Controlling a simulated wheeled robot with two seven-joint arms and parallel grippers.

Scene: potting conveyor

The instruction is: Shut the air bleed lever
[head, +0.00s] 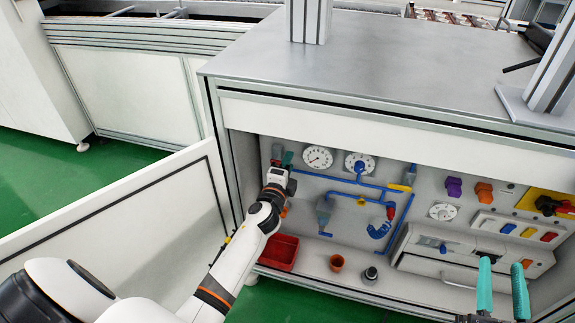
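My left gripper (287,160) reaches into the open cabinet at the left end of the pipe panel. Its teal fingertips are small and partly hidden by its own body, so I cannot tell whether they are apart or on something. Blue pipes (345,182) run across the panel, with a yellow lever (400,187) lying flat on the upper right part and a red fitting (390,211) below it. I cannot tell which part is the air bleed lever; it may be hidden behind my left gripper. My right gripper (503,285) is open and empty at the lower right, in front of the cabinet.
Two dial gauges (318,157) sit high on the panel. A red bin (279,252), an orange cup (337,262) and a dark-topped fitting (371,274) stand on the cabinet floor. The cabinet door (150,225) is open at left. The grey top (400,60) overhangs the panel.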

